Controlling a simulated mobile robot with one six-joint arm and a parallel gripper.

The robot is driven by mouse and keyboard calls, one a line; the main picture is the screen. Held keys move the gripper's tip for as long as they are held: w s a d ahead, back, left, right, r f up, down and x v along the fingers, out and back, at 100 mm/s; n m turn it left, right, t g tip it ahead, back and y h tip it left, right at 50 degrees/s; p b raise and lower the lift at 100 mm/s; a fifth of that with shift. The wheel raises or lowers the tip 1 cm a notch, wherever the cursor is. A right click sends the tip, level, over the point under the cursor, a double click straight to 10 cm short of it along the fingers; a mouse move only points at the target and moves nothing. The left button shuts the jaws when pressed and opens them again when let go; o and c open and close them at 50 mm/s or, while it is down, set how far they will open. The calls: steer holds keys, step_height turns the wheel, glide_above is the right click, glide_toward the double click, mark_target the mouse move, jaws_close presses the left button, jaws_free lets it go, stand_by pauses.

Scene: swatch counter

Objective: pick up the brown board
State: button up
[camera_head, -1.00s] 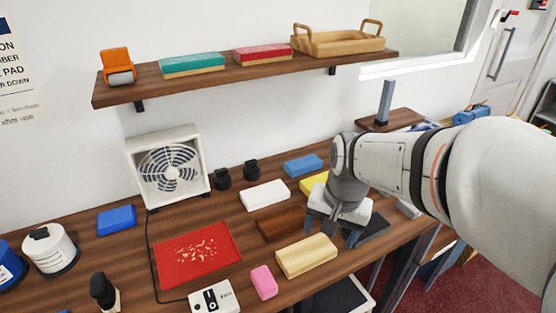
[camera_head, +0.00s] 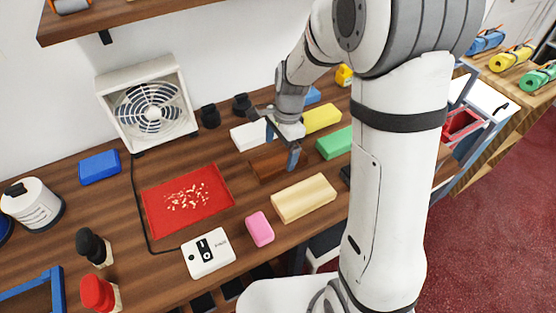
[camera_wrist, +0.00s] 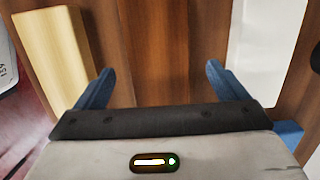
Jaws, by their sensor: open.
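The brown board (camera_head: 266,166) lies flat on the wooden counter, between the white block and the cream block. My gripper (camera_head: 282,147) is right at it, with its blue fingers apart and pointing down, and hides part of it. In the wrist view the brown board (camera_wrist: 157,45) runs up the middle, between the two open fingers (camera_wrist: 159,73). Nothing is held. I cannot tell how far the fingertips are above the board or the counter.
The cream block (camera_head: 303,198) lies close in front, also at the left in the wrist view (camera_wrist: 50,50). The white block (camera_head: 248,136) is close behind. Yellow (camera_head: 322,118) and green (camera_head: 335,143) blocks lie to the right. A red tray (camera_head: 222,172) is left.

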mark_target(279, 159)
steer(key=f, duration=0.3)
steer(key=shift+s+a+f, duration=0.15)
steer(key=shift+s+a, duration=0.05)
steer(key=c, duration=1.2)
steer(key=shift+o, duration=0.2)
